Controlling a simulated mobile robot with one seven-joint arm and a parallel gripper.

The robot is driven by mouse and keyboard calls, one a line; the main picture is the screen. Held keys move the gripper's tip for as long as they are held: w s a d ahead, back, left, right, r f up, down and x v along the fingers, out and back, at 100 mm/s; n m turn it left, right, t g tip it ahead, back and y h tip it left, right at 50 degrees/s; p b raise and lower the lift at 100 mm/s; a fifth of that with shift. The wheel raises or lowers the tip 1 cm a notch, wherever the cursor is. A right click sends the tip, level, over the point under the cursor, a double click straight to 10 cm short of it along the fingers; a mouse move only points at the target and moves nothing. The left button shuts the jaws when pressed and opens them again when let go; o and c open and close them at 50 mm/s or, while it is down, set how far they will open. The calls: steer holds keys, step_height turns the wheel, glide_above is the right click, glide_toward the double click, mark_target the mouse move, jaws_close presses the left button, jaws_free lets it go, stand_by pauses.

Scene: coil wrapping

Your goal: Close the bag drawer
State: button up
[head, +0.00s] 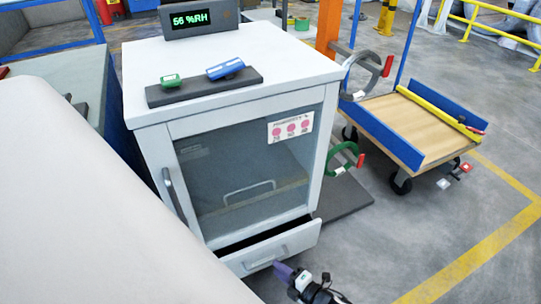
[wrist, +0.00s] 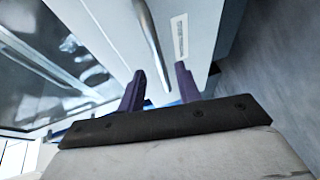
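The bag drawer (head: 285,247) is at the bottom of the white cabinet (head: 150,75). It stands partly pulled out, with a dark opening above its front panel. Its bar handle (head: 266,262) is on the front; in the wrist view the handle (wrist: 150,38) runs down toward the space between my fingers. My gripper (head: 284,272) is just in front of the drawer, near the handle's right end. In the wrist view its two purple fingers (wrist: 160,76) are spread apart with nothing gripped. I cannot tell whether they touch the drawer front.
The cabinet's glass door (head: 240,165) above the drawer is shut. A humidity display (head: 198,18) and a dark tray (head: 205,87) with green and blue items are on top. A wooden-decked cart (head: 405,125) stands to the right.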

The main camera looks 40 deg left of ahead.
steer(key=shift+a+f, duration=0.25)
steer(key=shift+a, duration=0.9)
steer(key=shift+a+f, duration=0.2)
steer(key=shift+a, duration=0.95)
jaws_close()
